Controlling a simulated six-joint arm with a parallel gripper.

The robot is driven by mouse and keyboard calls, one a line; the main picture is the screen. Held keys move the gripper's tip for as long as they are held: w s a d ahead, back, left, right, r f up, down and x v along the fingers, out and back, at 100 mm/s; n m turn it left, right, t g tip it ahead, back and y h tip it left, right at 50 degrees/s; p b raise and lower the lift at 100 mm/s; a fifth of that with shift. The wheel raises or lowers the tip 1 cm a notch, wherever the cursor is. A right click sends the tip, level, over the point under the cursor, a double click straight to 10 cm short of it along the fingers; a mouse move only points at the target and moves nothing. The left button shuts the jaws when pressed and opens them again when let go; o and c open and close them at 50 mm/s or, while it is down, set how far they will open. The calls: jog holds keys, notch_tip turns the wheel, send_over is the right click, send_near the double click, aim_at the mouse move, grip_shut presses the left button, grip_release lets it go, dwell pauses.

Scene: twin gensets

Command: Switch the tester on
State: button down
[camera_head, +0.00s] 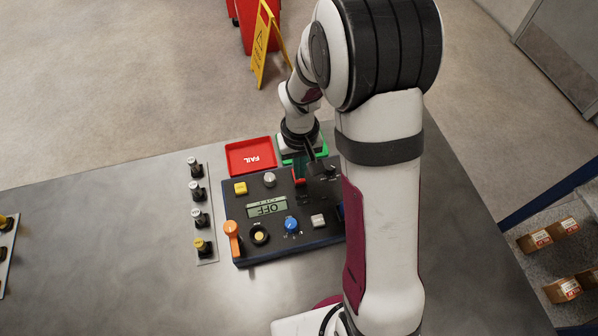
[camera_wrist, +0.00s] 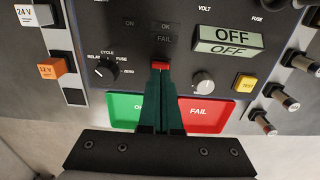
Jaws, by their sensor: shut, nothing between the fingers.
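The tester (camera_head: 276,238) is a dark box on the grey bench; its display (camera_head: 267,207) reads OFF, as the wrist view's display (camera_wrist: 229,38) does. My gripper (camera_wrist: 161,72) is shut and empty, its dark green fingers pointing at the panel. A small red part (camera_wrist: 160,66) shows right at the fingertips, below the OK and FAIL labels; I cannot tell whether they touch it. In the wrist view, a black selector knob (camera_wrist: 105,70) is left of the fingers, a grey knob (camera_wrist: 203,83) and yellow TEST button (camera_wrist: 245,84) right.
A red FAIL tray (camera_head: 250,156) and a green tray (camera_wrist: 122,108) lie beside the tester. An orange lever (camera_head: 232,232), a blue knob (camera_head: 291,225) and a white button (camera_head: 318,221) stand up from the panel. A strip of fuses (camera_head: 201,217) stands left.

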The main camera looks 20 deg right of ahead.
jog(key=shift+f, duration=0.7)
jog(key=shift+r, duration=3.55)
jog(key=shift+s, duration=0.1)
jog(key=s+a+r+m, duration=0.1)
jog(key=s+r+m, duration=0.1)
jog(key=s, duration=0.5)
jog(key=s+a+r+m+y, duration=0.1)
jog(key=s+r, duration=0.3)
jog(key=s, duration=0.3)
jog(key=s+a+r+m, duration=0.1)
jog(key=s+r+m, duration=0.1)
jog(key=s, duration=0.5)
jog(key=shift+s+a+r+m+y, duration=0.3)
jog(key=shift+s+a+r+y, duration=0.1)
jog(key=shift+r, duration=0.2)
